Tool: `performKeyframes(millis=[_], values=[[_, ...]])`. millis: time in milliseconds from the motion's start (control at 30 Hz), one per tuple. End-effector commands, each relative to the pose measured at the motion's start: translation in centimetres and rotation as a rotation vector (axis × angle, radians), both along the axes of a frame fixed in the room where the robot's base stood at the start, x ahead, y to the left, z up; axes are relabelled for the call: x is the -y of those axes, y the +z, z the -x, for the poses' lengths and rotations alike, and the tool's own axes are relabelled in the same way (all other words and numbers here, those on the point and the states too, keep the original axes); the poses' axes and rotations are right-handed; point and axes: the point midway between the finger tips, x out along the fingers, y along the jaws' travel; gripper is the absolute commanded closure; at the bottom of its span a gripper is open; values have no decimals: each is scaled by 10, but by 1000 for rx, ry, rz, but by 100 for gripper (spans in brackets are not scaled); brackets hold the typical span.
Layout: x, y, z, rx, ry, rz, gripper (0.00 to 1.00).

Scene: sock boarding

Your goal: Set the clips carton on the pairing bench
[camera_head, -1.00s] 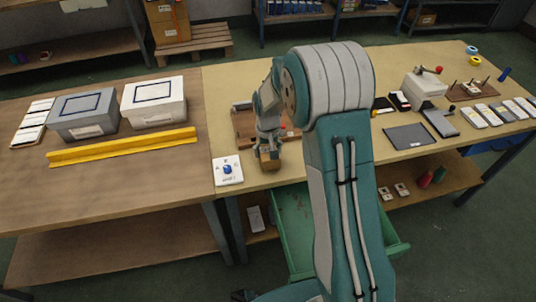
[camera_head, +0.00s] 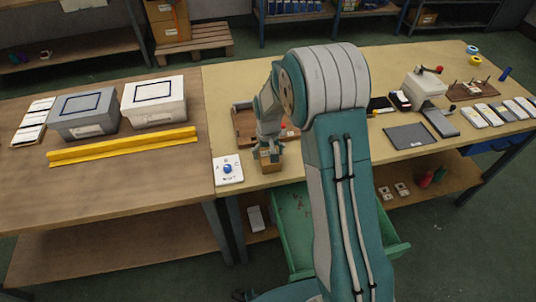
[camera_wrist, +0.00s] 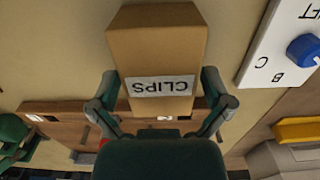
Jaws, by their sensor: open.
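The clips carton (camera_head: 270,163) is a small brown cardboard box on the yellow-topped bench (camera_head: 330,171), near its front edge. In the wrist view the carton (camera_wrist: 157,45) shows its white CLIPS label, upside down in the picture. My gripper (camera_head: 268,150) is just above and partly around the carton in the head view. In the wrist view its two fingers stand apart at either side of the carton's near end, and it is open. Whether a fingertip touches the carton is hard to tell.
A white switch plate with a blue knob (camera_head: 227,168) lies left of the carton. A brown wooden tray (camera_head: 243,127) is behind my gripper. A green drawer (camera_head: 298,232) stands open below the bench. A yellow bar (camera_head: 122,145) and two lidded boxes are on the left table.

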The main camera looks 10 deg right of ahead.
Motion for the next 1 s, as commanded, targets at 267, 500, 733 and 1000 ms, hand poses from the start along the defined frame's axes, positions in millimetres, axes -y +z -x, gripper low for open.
performKeyframes(millis=[267, 500, 733, 1000], values=[[0, 54, -1, 8, 0, 0, 0], [0, 99, -1, 5, 0, 0, 0], [0, 118, 0, 4, 0, 0, 0], [3, 175, 38, 88, 0, -2, 0]])
